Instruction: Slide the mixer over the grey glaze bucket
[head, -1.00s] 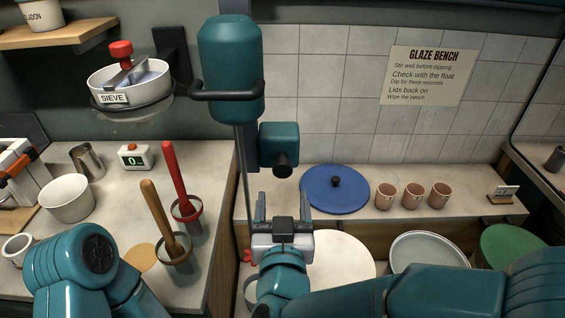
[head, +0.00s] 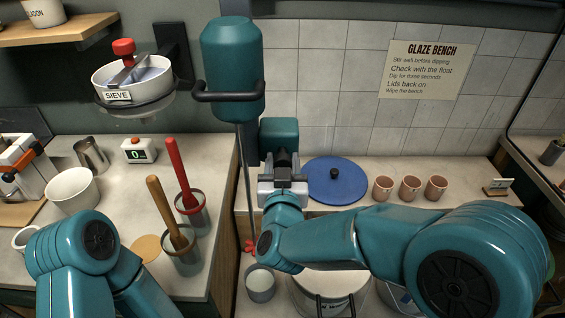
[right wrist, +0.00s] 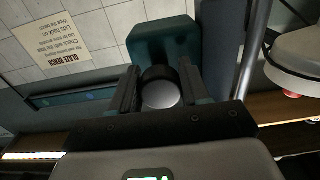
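The mixer (head: 232,65) hangs against the back wall, with a teal motor, a black bar handle and a thin shaft down to a red propeller (head: 250,246). Its teal block (head: 279,133) carries a dark round knob. The knob (right wrist: 161,88) shows between the fingers of my right gripper (right wrist: 160,82) in the right wrist view; the fingers look open around it, without clear contact. In the head view my right gripper (head: 283,165) is in front of the block. A bucket with a pale top (head: 325,284) stands below, partly behind my right arm. I cannot tell which bucket holds grey glaze.
A small pot (head: 260,283) stands under the propeller. A blue lid (head: 336,182) and terracotta cups (head: 410,187) are on the back ledge. The left counter holds a red-handled tool (head: 180,172), a wooden-handled one (head: 164,210) and a white bowl (head: 73,188).

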